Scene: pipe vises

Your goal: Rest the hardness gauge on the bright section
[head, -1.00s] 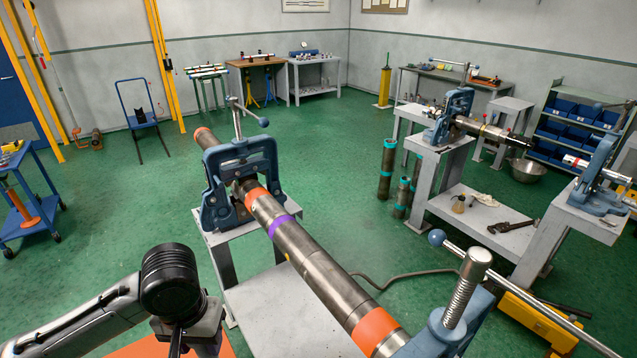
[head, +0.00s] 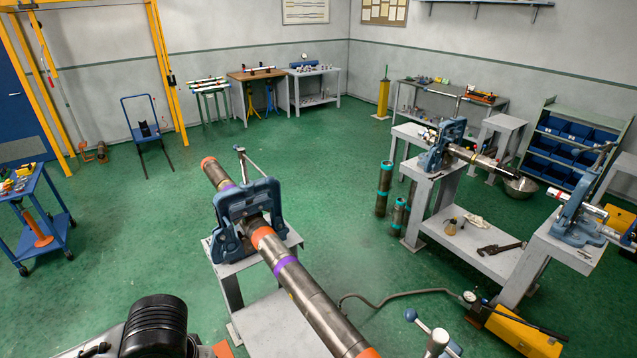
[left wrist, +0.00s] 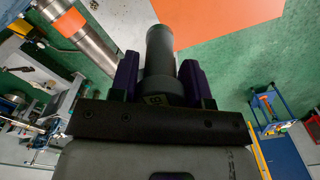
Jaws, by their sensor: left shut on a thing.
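My left gripper (left wrist: 160,80) shows in the left wrist view, its two purple-padded fingers shut on a dark grey cylindrical thing, which I take for the hardness gauge (left wrist: 160,52). In the head view the gripper and gauge are out of frame. A long steel pipe (head: 304,290) with orange and purple bands lies in a blue vise (head: 250,208). The pipe (left wrist: 88,40) also shows at the upper left of the left wrist view, apart from the gauge. I cannot tell which stretch is the bright section. My right gripper is not in view.
A vise screw handle (head: 432,335) stands at the bottom, right of the pipe. A yellow pump (head: 525,328) with a hose lies on the floor at right. Another bench (head: 480,257) holds a second pipe in vises. The green floor left of the pipe is mostly clear.

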